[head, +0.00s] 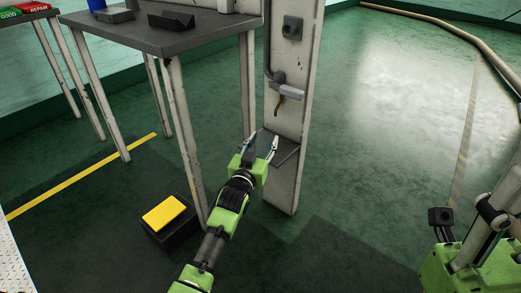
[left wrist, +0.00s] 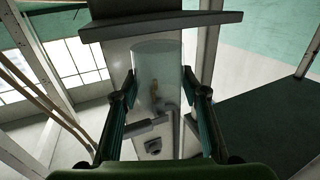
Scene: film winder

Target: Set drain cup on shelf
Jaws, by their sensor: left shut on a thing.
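My left gripper (head: 262,147) is shut on a clear, see-through drain cup, at the front of the post. In the left wrist view the drain cup (left wrist: 158,72) stands between the two fingers (left wrist: 161,100). The small dark shelf (head: 286,151) juts from the lower part of the pale post, right by the fingertips. It also shows in the left wrist view (left wrist: 160,24) as a dark slab across the cup's end. I cannot tell whether the cup touches the shelf. My right gripper is not in view.
A grey lever valve with a brass-coloured spout (head: 288,93) sits on the post (head: 300,60) above the shelf. A grey table (head: 160,35) stands to the left. A black step with a yellow top (head: 165,213) is on the floor. Green floor to the right is clear.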

